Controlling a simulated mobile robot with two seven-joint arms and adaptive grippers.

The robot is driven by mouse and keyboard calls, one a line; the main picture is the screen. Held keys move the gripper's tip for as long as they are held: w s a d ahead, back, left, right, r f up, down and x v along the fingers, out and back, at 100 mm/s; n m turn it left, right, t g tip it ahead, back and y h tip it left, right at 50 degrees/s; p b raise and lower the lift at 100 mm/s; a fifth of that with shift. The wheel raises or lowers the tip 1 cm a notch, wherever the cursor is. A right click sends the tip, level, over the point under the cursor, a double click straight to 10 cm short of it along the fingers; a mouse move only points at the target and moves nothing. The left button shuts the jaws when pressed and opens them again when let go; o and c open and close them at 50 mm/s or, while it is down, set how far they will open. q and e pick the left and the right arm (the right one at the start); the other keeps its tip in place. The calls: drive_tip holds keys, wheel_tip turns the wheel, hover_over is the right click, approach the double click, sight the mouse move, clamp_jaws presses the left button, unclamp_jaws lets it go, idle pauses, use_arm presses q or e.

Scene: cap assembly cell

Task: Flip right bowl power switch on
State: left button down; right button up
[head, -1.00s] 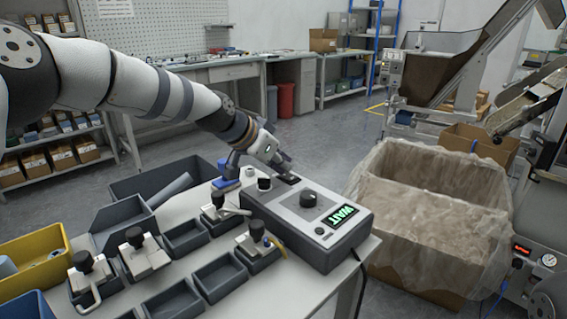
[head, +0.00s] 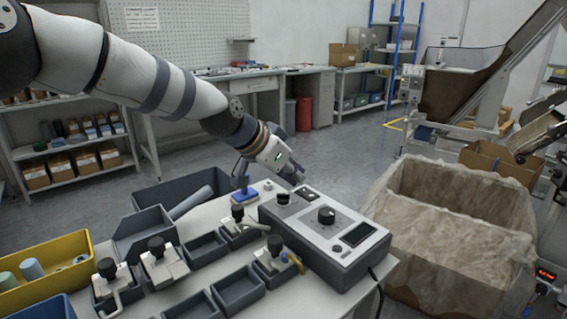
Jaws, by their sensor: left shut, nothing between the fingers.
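A grey control box (head: 290,230) stands on the table in the head view, with a black knob (head: 326,215), a dark display (head: 359,234) and a small dark element (head: 308,193) on its top near the far end. I cannot tell which part is the right bowl power switch, or its position. My left gripper (head: 294,175) is shut and empty, at the far end of the box just behind the dark element. I cannot tell if it touches the box.
Small grey bins (head: 238,291) and black-knobbed clamps (head: 158,262) crowd the table left of the box. A yellow bin (head: 75,277) is at far left. A plastic-lined carton (head: 420,252) stands right of the table. A feeder panel (head: 411,86) is farther back.

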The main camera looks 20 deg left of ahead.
use_arm(q)
drive_tip(key=v, duration=0.7)
drive_tip(key=shift+w+r, duration=0.1)
drive_tip(key=r, duration=0.2)
drive_tip(key=w+d+r, duration=0.1)
drive_tip(key=shift+w+y, duration=0.1)
drive_tip(key=shift+y, duration=0.3)
drive_tip(key=shift+a, duration=0.1)
drive_tip(key=b, duration=0.2)
hover_over(303, 192)
drive_tip(key=f, duration=0.7)
drive_tip(key=shift+s, duration=0.4)
drive_tip(key=f, duration=0.3)
drive_tip(key=shift+w+f, duration=0.1)
drive_tip(key=shift+w, duration=0.25)
drive_tip(key=shift+f, duration=0.4)
use_arm(e)
drive_tip(key=shift+s+f+g, duration=0.4)
drive_tip(key=shift+s+f, duration=0.5)
drive_tip(key=shift+f, duration=0.1)
